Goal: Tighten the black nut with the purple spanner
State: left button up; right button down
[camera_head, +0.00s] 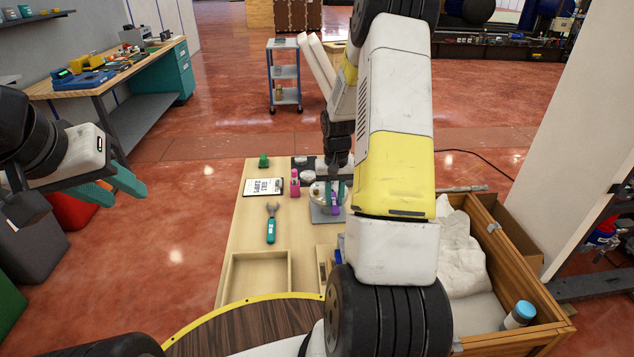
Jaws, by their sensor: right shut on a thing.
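My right gripper (338,186) reaches down over the grey fixture (318,215) on the light wooden table. It is shut on a purple piece, which I take to be the purple spanner (334,203); only a small part of it shows between and below the fingers. A pale round part (317,193) sits on the fixture just left of the fingers. I cannot make out the black nut; the gripper and arm cover much of that spot. My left gripper (113,186) hangs off to the left over the floor, its teal fingers apart and empty.
A teal-handled spanner (271,226), a printed card (263,187), a pink bottle (295,184) and a small green item (263,161) are on the table (240,228). An empty wooden tray (233,276) is at its front. A wooden crate (524,277) with white cloth stands right.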

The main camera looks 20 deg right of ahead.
jog(key=shift+a, duration=0.1)
dwell(0.3)
jog(key=shift+w+a+m, duration=0.2)
jog(key=shift+a+m, duration=0.35)
jog(key=shift+m, duration=0.05)
jog(key=shift+w+a+m, duration=0.2)
jog(key=shift+a+m, duration=0.3)
jog(key=shift+m, duration=0.1)
jog(key=shift+w+a+m, duration=0.35)
jog(key=shift+a+m, duration=0.2)
jog(key=shift+m, duration=0.05)
jog(key=shift+w+a+m, duration=0.3)
jog(key=shift+a+m, duration=0.2)
jog(key=shift+m, duration=0.1)
jog(key=shift+d, duration=0.15)
jog(key=shift+s+d+n, duration=0.3)
jog(key=shift+d+n, duration=0.05)
jog(key=shift+n, duration=0.25)
jog(key=shift+r, duration=0.15)
jog(key=shift+r, duration=1.9)
